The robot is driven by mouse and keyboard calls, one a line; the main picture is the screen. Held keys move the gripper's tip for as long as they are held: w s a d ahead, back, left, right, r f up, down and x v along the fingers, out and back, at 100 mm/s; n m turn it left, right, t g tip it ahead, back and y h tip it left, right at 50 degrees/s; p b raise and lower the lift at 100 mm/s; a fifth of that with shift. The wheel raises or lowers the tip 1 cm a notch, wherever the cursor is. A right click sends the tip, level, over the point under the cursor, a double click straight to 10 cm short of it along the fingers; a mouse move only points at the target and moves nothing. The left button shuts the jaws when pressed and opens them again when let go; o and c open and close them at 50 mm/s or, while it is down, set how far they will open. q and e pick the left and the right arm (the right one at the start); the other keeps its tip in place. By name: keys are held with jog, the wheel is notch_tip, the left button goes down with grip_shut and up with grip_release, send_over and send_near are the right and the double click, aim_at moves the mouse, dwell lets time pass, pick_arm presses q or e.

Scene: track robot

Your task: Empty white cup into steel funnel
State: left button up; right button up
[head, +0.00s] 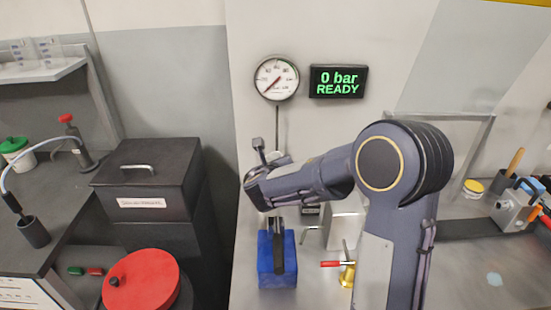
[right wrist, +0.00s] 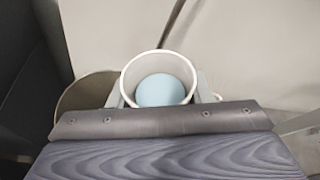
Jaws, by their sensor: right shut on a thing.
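The white cup (right wrist: 126,82) is in the right wrist view, seen from above, with a pale blue mass (right wrist: 162,90) inside. My right gripper (right wrist: 160,93) is shut on it, one finger on each side. In the head view my right arm reaches in from the right, and its wrist hides the cup. A round, dull grey-beige rim (right wrist: 72,97) shows left of the cup, partly behind my gripper; it may be the steel funnel, but I cannot tell. No funnel shows clearly in the head view. My left gripper is not in view.
A black cabinet (head: 150,208) stands left.

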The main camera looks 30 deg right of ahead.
jog(key=n+h+p, duration=0.1)
jog(key=n+p, duration=0.1)
jog(key=r+n+h+p, duration=0.1)
jog(key=n+h+p, duration=0.1)
jog(key=p, duration=0.1)
jog(key=shift+d+r+n, duration=0.1)
jog(key=shift+r+n, duration=0.1)
jog(key=shift+n, duration=0.2)
jog(key=n+p, duration=0.1)
jog(key=r+n+h+p, duration=0.1)
jog(key=p, duration=0.1)
jog(key=shift+a+n, duration=0.2)
jog(key=shift+n, duration=0.2)
jog(key=shift+w+a+r+n+h+p, duration=0.15)
jog(key=shift+n+h+p, duration=0.35)
jog(key=shift+n+p, duration=0.45)
jog(key=shift+t, duration=0.3)
dwell(1.9)
